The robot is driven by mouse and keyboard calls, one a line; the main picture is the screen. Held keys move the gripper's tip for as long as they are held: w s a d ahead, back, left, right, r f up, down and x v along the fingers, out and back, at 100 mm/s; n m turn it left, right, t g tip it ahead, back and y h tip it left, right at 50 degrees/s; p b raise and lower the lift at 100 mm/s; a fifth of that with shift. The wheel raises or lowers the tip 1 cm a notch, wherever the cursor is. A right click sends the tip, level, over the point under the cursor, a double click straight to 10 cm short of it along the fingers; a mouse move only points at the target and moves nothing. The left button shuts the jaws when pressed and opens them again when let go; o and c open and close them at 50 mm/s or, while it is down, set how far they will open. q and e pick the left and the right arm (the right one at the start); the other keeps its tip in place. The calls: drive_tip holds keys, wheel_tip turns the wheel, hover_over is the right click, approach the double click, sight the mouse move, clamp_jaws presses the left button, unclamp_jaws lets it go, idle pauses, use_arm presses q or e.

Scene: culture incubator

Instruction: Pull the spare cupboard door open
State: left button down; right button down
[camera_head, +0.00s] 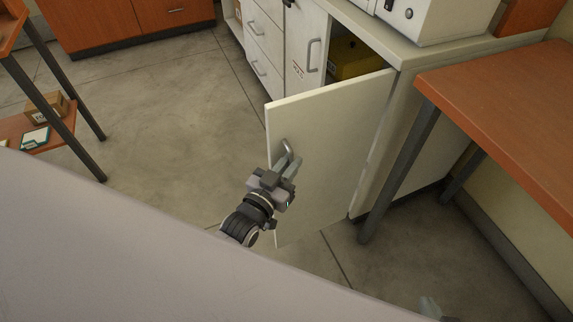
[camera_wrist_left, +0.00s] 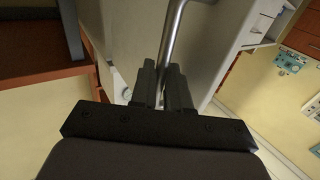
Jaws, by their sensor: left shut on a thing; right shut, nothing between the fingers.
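The pale cupboard door (camera_head: 335,150) stands swung well out from the cabinet, hinged at its right edge, with the opening showing behind it. My left gripper (camera_head: 287,166) is shut on the door's metal handle (camera_head: 285,149), near the door's free left edge. In the left wrist view the handle bar (camera_wrist_left: 174,40) runs down between the fingers of the left gripper (camera_wrist_left: 164,82), with the door panel (camera_wrist_left: 128,40) behind. Only the fingertips of my right gripper (camera_head: 430,308) show at the bottom right, low and away from the door.
A yellow box (camera_head: 353,60) is inside the open cupboard. A closed cupboard door (camera_head: 305,45) and drawers (camera_head: 264,45) stand to its left. An orange-topped table (camera_head: 510,95) with dark legs is close on the right. Floor (camera_head: 170,130) left of the door is clear.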

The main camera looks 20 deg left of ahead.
use_arm(q)
drive_tip(key=shift+d+r, duration=0.15)
drive_tip(key=shift+d, duration=0.4)
drive_tip(key=c, duration=1.5)
unclamp_jaws()
drive_tip(key=shift+o, duration=1)
drive_tip(key=shift+w, duration=0.2)
drive_tip(key=shift+s+a, duration=0.1)
drive_tip(key=s+a, duration=0.1)
drive_tip(key=s, duration=0.6)
drive_tip(key=shift+p, duration=0.45)
